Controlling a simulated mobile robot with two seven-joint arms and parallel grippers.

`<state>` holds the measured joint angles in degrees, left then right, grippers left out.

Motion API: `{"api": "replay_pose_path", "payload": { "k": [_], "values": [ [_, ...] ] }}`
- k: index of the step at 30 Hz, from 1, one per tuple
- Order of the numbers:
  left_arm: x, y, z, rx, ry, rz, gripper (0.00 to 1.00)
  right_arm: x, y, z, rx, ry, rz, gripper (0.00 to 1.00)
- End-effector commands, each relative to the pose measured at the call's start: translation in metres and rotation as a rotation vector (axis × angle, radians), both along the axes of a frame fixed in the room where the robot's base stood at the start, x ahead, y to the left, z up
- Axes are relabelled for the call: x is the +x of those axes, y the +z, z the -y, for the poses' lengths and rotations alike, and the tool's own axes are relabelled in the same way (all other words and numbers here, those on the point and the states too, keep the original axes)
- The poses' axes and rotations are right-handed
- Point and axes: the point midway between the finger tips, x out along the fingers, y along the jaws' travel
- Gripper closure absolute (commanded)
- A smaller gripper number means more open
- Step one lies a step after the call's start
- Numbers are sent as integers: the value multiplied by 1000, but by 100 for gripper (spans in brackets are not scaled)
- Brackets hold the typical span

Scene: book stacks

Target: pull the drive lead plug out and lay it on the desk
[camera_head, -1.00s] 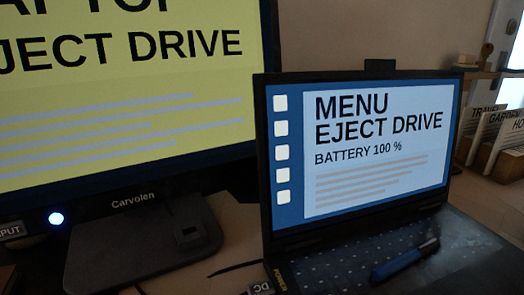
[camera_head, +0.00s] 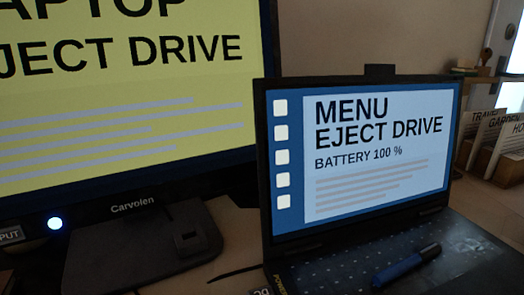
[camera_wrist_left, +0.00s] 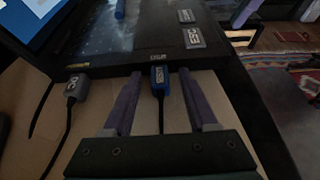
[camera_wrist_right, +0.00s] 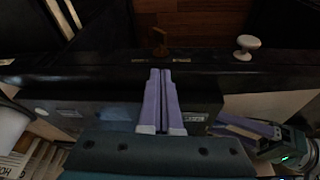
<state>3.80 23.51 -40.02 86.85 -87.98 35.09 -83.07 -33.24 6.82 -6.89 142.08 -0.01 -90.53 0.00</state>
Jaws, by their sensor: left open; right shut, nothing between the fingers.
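The blue plug (camera_wrist_left: 159,78), which I take for the drive lead plug, sits at the laptop edge by the port marked USB. Its dark cable runs down between my left fingers. Its label is too small to read surely. My left gripper (camera_wrist_left: 159,74) is open, with one finger on each side of the plug and gaps between. The laptop (camera_head: 360,165) shows MENU, EJECT DRIVE and BATTERY 100 % in the head view. My right gripper (camera_wrist_right: 161,72) is shut and empty, away from the plug. Neither gripper shows in the head view.
A grey DC plug (camera_wrist_left: 75,87) sits left of the blue plug. A large monitor (camera_head: 125,100) stands left of the laptop. A blue pen (camera_head: 406,265) lies on the keyboard. Bare desk (camera_wrist_left: 40,145) shows at lower left in the left wrist view.

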Motion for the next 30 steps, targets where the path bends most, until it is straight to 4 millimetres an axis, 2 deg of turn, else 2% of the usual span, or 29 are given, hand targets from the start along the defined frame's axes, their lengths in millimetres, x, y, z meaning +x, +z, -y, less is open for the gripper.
{"api": "replay_pose_path", "payload": {
  "k": [2, 17, 30],
  "values": [
    [0, 0, 0, 0, 0, 0, 45, 0, 0, 0, 0, 0, 0, 100],
    [0, 0, 0, -1, 0, -1, 100, 0, 0, 0, 0, 0, 0, 100],
    [0, 0, 0, -1, 0, -1, 100, 0, 0, 0, 0, 0, 0, 100]
  ]
}}
